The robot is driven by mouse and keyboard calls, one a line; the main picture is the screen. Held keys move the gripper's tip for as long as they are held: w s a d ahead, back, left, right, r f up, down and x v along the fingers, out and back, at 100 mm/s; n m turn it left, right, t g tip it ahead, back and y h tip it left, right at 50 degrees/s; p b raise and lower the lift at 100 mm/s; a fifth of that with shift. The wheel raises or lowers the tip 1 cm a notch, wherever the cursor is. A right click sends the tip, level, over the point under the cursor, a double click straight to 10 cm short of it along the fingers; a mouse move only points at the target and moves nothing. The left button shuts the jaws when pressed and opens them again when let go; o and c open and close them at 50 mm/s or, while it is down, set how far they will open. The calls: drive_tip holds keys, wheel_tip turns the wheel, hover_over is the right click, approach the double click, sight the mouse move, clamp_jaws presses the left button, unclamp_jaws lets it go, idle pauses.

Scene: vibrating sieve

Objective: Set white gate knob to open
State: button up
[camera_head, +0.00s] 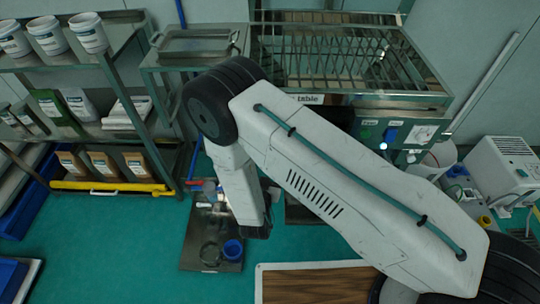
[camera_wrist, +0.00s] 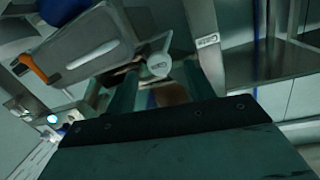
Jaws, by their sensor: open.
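A white round knob-like part (camera_wrist: 159,66) shows in the middle of the wrist view, in the gap between my fingers; it looks like the white gate knob, but its setting cannot be read. A white label (camera_wrist: 208,41) with blurred print is to its right. My gripper (camera_wrist: 163,84) is open, with one dark finger on each side of the white part; contact cannot be told. In the head view my gripper (camera_head: 262,226) points down beside the metal table, and the white knob is hidden or too small to tell.
An orange handle (camera_wrist: 32,68) sits at the left of the wrist view. In the head view a blue cup (camera_head: 233,249) stands on a metal plate (camera_head: 190,255) on the floor. A shelf (camera_head: 110,60) with tubs is left; a sieve machine (camera_head: 345,55) is behind my arm.

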drive_tip(key=shift+t, duration=0.5)
drive_tip(key=w, duration=0.2)
drive_tip(key=w+d, duration=0.1)
drive_tip(key=w, duration=0.3)
drive_tip(key=shift+w+d+r, duration=0.1)
drive_tip(key=shift+w+d, duration=0.2)
drive_tip(key=shift+w, duration=0.1)
